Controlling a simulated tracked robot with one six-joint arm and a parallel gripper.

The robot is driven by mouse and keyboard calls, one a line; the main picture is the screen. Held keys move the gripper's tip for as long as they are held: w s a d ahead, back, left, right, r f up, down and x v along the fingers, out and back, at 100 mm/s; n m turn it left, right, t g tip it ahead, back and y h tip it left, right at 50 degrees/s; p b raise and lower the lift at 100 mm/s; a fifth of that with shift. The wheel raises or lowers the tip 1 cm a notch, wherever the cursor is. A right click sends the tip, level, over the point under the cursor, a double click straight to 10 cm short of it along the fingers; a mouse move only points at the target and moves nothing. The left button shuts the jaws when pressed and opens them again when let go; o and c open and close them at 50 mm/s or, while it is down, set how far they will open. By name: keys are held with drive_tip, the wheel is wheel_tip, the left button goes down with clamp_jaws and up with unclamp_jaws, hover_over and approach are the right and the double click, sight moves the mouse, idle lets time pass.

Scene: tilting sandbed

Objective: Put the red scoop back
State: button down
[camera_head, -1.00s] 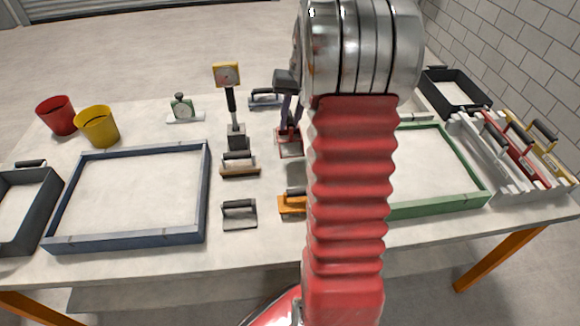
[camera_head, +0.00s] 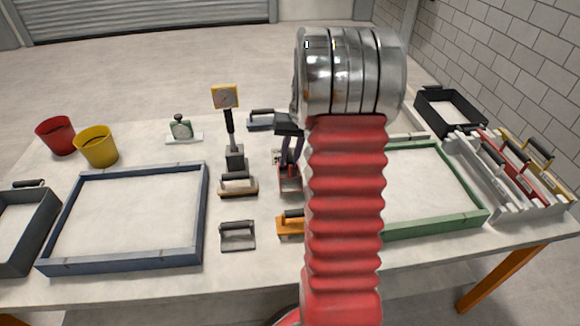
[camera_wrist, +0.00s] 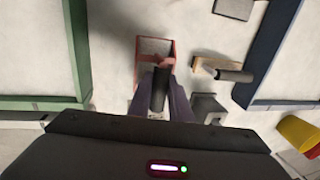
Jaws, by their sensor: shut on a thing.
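My gripper (camera_head: 291,138) is shut on the black handle (camera_wrist: 160,88) of the red scoop (camera_head: 289,182), above the middle of the table. In the wrist view the scoop shows as a red-edged shape (camera_wrist: 139,66) with a pale middle, just beyond my fingers. My arm hides part of the area to its right in the head view. I cannot tell whether the scoop touches the table.
An orange tool (camera_head: 287,228) lies just in front, with a tan-based one (camera_head: 238,190) and a grey one (camera_head: 237,240) to the left. A blue-framed tray (camera_head: 202,215), a green-framed tray (camera_head: 440,226) and a tool rack (camera_head: 480,185) flank the middle.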

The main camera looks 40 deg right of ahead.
drive_tip(key=shift+f, duration=1.85)
drive_tip(key=c, duration=1.6)
unclamp_jaws()
drive_tip(key=r, duration=0.4)
drive_tip(key=s+d+r, duration=0.1)
drive_tip(key=r, duration=0.6)
drive_tip(key=shift+s+d+r, duration=0.25)
drive_tip(key=shift+d+r, duration=0.15)
